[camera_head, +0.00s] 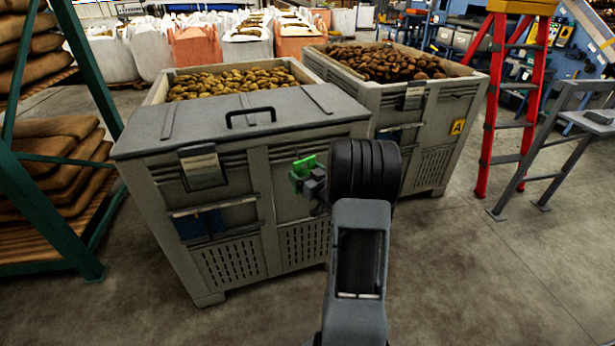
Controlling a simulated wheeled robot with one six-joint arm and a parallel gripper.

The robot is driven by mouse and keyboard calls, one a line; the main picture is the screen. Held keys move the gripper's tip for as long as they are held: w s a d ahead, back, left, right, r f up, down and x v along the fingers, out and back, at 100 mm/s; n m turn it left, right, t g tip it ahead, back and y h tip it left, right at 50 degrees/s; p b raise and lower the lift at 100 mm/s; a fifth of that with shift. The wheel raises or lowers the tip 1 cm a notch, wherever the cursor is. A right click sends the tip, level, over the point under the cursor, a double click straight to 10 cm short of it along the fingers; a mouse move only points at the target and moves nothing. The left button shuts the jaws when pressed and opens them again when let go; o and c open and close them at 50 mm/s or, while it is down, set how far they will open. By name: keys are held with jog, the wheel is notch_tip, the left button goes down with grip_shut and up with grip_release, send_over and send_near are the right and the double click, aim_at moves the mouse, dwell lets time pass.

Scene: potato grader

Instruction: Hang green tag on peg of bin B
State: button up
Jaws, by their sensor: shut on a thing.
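My gripper (309,180) is shut on the green tag (303,166), in front of the near grey bin's front face, right of its middle. I cannot tell whether the tag touches the bin. The near bin (150,228) has a grey lid (180,126) over its front part and potatoes behind it. No letter shows on this bin; my arm covers its right front part. A blue item (201,224) sits below a pale strip on its left front. No peg can be made out clearly.
A second potato bin (440,118) with a yellow A label (457,127) stands behind right. A green rack with sacks (65,165) stands left. A red ladder (510,105) and a grey metal frame (555,145) stand right. The right foreground floor is clear.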

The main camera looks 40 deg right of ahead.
jog(key=shift+w+d+f+b, duration=0.2)
jog(key=shift+w+d, duration=0.05)
jog(key=shift+w, duration=0.55)
jog(key=shift+w+d+f+b, duration=0.2)
jog(key=shift+w+d+b, duration=0.05)
jog(key=shift+w, duration=0.5)
jog(key=shift+w+d+f+b, duration=0.2)
jog(key=shift+w+d, duration=0.05)
jog(key=shift+w, duration=0.55)
jog(key=o, duration=0.7)
jog(key=s, duration=1.3)
jog(key=shift+s+a+f+p, duration=0.2)
jog(key=shift+s+a+p, duration=0.15)
jog(key=shift+p, duration=0.05)
